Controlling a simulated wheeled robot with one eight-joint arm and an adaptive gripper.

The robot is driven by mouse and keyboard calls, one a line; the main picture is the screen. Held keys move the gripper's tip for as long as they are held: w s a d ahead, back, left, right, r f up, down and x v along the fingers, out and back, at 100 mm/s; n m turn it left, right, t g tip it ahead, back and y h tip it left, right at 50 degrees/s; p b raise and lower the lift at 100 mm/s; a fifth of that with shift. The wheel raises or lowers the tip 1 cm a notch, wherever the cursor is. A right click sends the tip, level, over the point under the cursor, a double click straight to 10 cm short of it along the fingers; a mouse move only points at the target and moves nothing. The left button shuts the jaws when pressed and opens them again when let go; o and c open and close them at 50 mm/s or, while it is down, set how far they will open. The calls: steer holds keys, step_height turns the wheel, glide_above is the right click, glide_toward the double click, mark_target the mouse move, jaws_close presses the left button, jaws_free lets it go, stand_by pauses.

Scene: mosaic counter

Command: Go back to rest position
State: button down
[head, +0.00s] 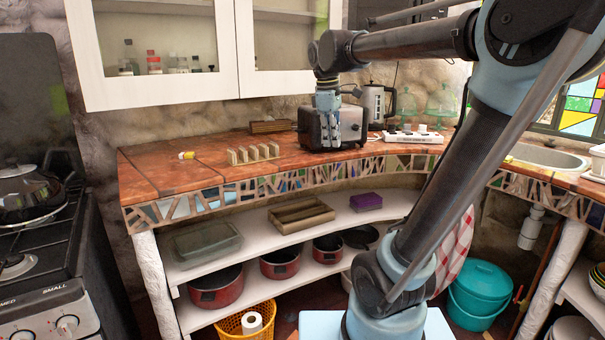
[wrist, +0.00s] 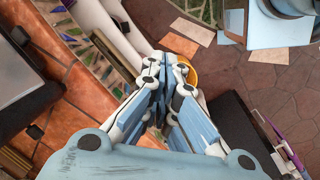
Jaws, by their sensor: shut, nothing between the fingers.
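My gripper (head: 328,128) hangs pointing down in front of the toaster (head: 345,122) in the head view, above the front part of the counter. In the wrist view my gripper (wrist: 168,65) has its fingers together, with nothing between them. My arm reaches from the lower right up and across to the left. It hides part of the counter and the shelves behind it.
A cabinet (head: 160,90) hangs above. A stove (head: 40,240) stands left. A teal bucket (head: 478,290) is on the floor.

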steer(key=s+d+f+m, duration=0.3)
steer(key=s+f, duration=0.3)
steer(key=f, duration=0.2)
steer(key=s+d+f+m+y, duration=0.1)
steer(key=s+d+f+m, duration=0.2)
steer(key=f, duration=0.6)
steer(key=s+d+f+m+t, duration=0.1)
steer(key=s+d+f+m, duration=0.3)
steer(key=s+f+m, duration=0.3)
step_height(320, 180, down, 2)
steer(key=s, duration=0.2)
steer(key=shift+s+f, duration=0.25)
steer(key=shift+s, duration=0.15)
steer(key=shift+w+f, duration=0.2)
steer(key=shift+w, duration=0.25)
